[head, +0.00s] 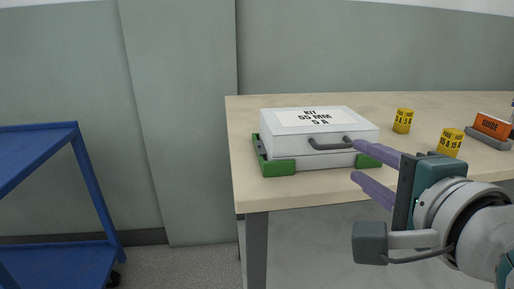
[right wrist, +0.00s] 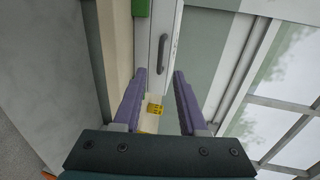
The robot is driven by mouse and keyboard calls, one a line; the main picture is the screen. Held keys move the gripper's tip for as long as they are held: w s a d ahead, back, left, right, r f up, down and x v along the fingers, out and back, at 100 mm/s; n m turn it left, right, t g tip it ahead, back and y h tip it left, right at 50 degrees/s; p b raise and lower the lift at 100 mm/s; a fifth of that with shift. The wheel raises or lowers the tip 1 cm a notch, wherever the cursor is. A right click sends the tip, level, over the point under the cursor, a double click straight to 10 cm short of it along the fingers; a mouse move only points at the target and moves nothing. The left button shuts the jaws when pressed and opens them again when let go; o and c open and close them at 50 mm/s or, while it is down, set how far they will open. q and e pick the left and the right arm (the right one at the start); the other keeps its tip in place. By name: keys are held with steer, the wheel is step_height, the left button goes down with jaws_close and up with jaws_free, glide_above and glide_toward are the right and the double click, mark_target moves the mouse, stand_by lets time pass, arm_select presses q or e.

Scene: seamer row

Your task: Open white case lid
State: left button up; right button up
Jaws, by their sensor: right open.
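The white case (head: 290,140) lies on the table with its lid (head: 350,122) shut. The lid bears a label reading "KIT 55 MM 5 A". A grey handle (head: 328,146) is on its front side; it also shows in the right wrist view (right wrist: 163,57). My right gripper (head: 357,161) is open and empty in front of the case's right part, its upper fingertip overlapping the handle's right end in the head view. In the right wrist view the handle is ahead of the parted purple fingers (right wrist: 161,73), not clasped. My left gripper is not in view.
Green corner holders (head: 279,169) surround the case's base on the wooden table (head: 250,194). Yellow labelled blocks (head: 403,121) and an orange sign (head: 492,126) stand to the right. A blue cart (head: 70,255) is at left. Bare floor lies between cart and table.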

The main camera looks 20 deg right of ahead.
mark_target(335, 147)
steer(key=b+x, duration=0.1)
steer(key=x, duration=0.7)
steer(key=shift+w+b, duration=0.1)
steer(key=shift+b, duration=0.2)
jaws_close()
stand_by(1.0)
